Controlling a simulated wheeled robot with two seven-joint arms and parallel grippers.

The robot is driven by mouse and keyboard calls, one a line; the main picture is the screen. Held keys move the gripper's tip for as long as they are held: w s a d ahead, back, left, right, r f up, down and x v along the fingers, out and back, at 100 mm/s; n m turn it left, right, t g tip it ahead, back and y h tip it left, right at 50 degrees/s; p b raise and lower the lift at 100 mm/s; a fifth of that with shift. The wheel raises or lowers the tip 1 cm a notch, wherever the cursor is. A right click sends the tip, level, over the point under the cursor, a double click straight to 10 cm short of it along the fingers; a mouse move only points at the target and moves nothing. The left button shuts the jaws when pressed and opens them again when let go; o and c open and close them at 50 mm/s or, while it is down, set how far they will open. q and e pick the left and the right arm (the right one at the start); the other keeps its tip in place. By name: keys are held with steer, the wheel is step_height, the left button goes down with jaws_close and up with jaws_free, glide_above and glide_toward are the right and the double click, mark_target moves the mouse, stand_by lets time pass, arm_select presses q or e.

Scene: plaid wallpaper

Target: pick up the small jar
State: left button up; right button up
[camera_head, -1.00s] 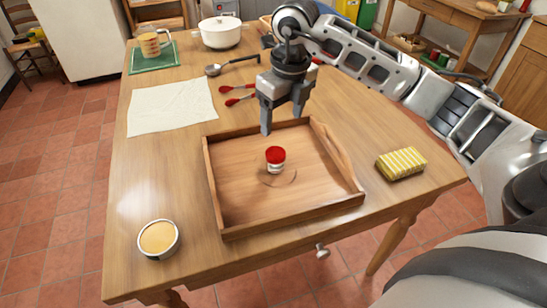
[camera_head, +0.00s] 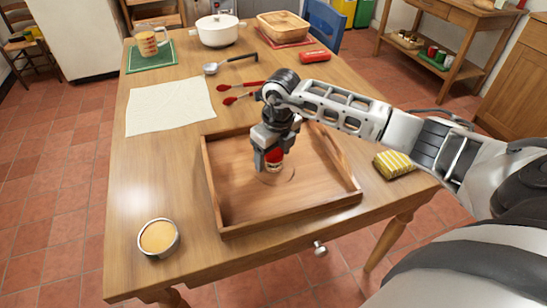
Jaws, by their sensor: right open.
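The small jar (camera_head: 274,164) has a red lid and a pale label. It stands upright in the wooden tray (camera_head: 235,219), left of the tray's middle line and partly hidden by my right gripper. My right gripper (camera_head: 269,158) points down right over the jar, with its fingers around the lid area. The fingers are open; I cannot tell whether they touch the jar. My left gripper is not in view.
A yellow striped sponge (camera_head: 394,164) lies right of the tray. A round tin (camera_head: 158,238) stands at the front left. Behind are a white cloth (camera_head: 170,106), red-handled utensils (camera_head: 238,87), a ladle (camera_head: 230,64), a white pot (camera_head: 217,31) and a basket (camera_head: 284,26).

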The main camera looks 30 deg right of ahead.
steer(key=c, duration=1.2)
steer(key=shift+o, duration=0.2)
